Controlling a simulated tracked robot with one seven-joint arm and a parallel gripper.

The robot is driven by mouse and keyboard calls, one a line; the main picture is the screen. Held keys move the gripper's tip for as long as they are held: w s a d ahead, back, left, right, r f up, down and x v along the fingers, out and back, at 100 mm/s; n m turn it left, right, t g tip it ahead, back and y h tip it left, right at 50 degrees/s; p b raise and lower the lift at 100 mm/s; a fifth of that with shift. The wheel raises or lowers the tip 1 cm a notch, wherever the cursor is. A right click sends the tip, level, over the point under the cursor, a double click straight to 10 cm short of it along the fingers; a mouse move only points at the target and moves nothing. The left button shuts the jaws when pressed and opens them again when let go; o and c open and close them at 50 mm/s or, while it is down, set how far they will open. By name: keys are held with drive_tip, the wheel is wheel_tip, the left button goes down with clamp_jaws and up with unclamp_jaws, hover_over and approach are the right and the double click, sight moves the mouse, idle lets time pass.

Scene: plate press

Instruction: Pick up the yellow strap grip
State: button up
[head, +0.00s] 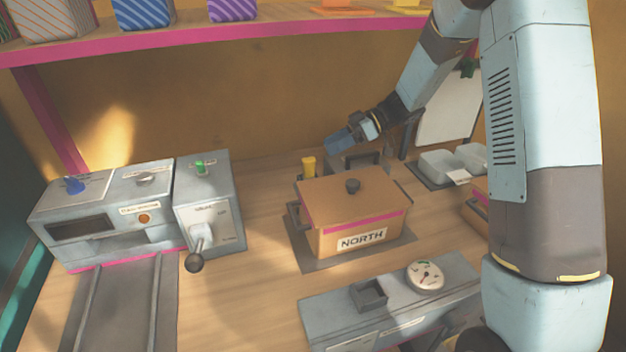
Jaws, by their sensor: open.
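A small yellow upright piece (308,167), which looks like the strap grip, stands behind the left rear corner of the orange box labelled NORTH (347,218). Its lower part is hidden by the box. My gripper (338,143) is open, above and to the right of the yellow piece, with its blue end pointing down and left. I see no contact between them. The gap between the fingers is too small to make out.
A grey machine (117,200) with a lever (196,262) stands at left. A grey unit with a dial (425,276) is in front. A grey handled item (362,165) sits below my gripper. A pink-edged shelf (250,32) spans the back.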

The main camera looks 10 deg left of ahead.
sight(313, 158)
drive_tip(key=shift+f+x, duration=0.2)
drive_tip(key=shift+x, duration=1.2)
drive_tip(key=shift+f+x, duration=0.2)
drive_tip(key=shift+x, duration=1.15)
drive_tip(key=shift+s+a+f, duration=0.1)
drive_tip(key=shift+a+f, duration=0.25)
drive_tip(key=shift+a, duration=0.1)
clamp_jaws()
